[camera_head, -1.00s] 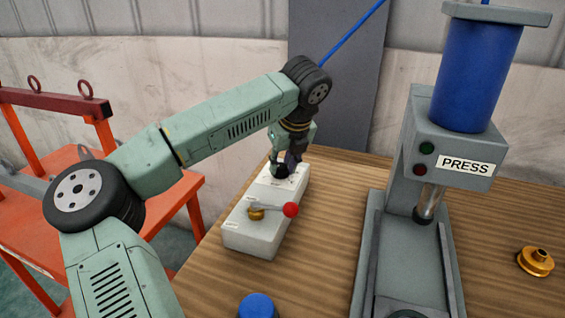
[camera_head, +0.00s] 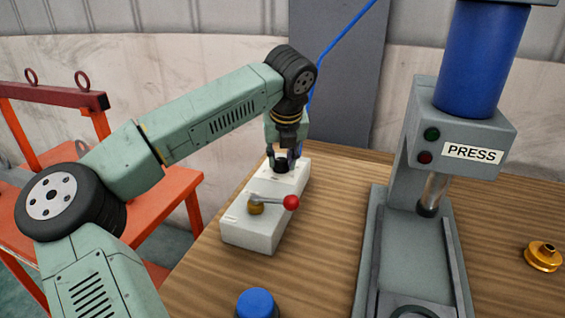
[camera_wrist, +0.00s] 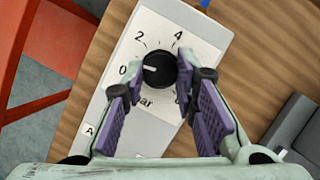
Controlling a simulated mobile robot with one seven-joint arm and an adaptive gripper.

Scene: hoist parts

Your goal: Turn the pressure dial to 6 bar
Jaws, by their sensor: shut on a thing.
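The pressure dial is a black round knob (camera_wrist: 158,70) on a pale control box (camera_head: 252,236). Its white pointer line points left, close to the 0 mark. The 2 and 4 marks show above it; the right-hand mark is mostly hidden behind a finger. My gripper (camera_wrist: 160,76) has its purple-padded fingers on either side of the knob and is shut on it. In the head view my gripper (camera_head: 283,160) reaches down onto the far end of the box, and hides most of the dial.
A lever with a red ball (camera_head: 291,202) stands on the box's near end. A grey press (camera_head: 465,135) is to the right, with a brass part (camera_head: 543,256) beyond it. A blue cap (camera_head: 257,303) is at the front. An orange frame (camera_head: 160,215) stands left of the wooden table.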

